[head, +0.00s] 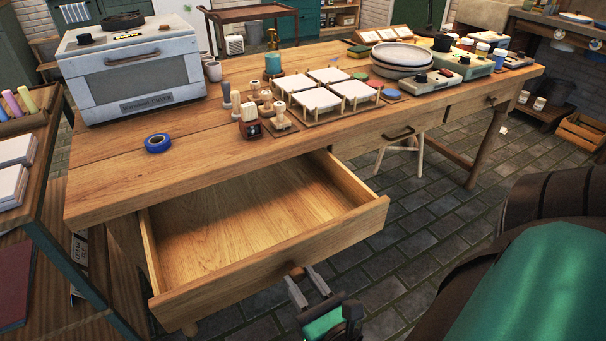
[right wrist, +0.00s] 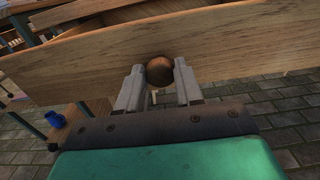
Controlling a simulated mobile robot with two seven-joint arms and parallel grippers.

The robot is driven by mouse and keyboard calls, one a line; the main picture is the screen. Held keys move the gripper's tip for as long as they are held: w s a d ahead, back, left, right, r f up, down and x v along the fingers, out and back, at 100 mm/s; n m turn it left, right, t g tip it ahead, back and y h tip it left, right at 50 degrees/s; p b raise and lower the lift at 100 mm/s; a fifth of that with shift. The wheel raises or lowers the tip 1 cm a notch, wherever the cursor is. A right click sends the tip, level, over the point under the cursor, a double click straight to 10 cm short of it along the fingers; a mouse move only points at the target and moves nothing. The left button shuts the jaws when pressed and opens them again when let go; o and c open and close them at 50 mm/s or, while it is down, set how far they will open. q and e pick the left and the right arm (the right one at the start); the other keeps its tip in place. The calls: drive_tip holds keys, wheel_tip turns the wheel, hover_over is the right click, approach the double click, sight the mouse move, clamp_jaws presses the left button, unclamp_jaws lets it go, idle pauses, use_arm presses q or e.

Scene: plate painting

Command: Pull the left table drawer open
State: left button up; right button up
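The left table drawer (head: 373,212) is pulled well out from the wooden table (head: 105,195). Its inside is bare and empty. In the right wrist view the drawer's front board (right wrist: 235,45) runs across the picture with a round brown knob (right wrist: 159,71) on it. My right gripper (head: 299,273) is at the drawer front, with one finger on each side of the knob. In the right wrist view the fingertips (right wrist: 159,75) appear to touch the knob on both sides. My left gripper is not in view.
A kiln-like oven (head: 130,75), blue tape (head: 157,143), stamps and white tiles (head: 320,99) stand on the table. Another drawer with a dark handle (head: 398,133) is shut. A shelf rack (head: 55,225) stands close on the left.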

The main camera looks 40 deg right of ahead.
drive_tip(key=o, duration=0.4)
drive_tip(key=shift+o, duration=0.2)
drive_tip(key=v, duration=0.7)
drive_tip(key=shift+s, duration=0.25)
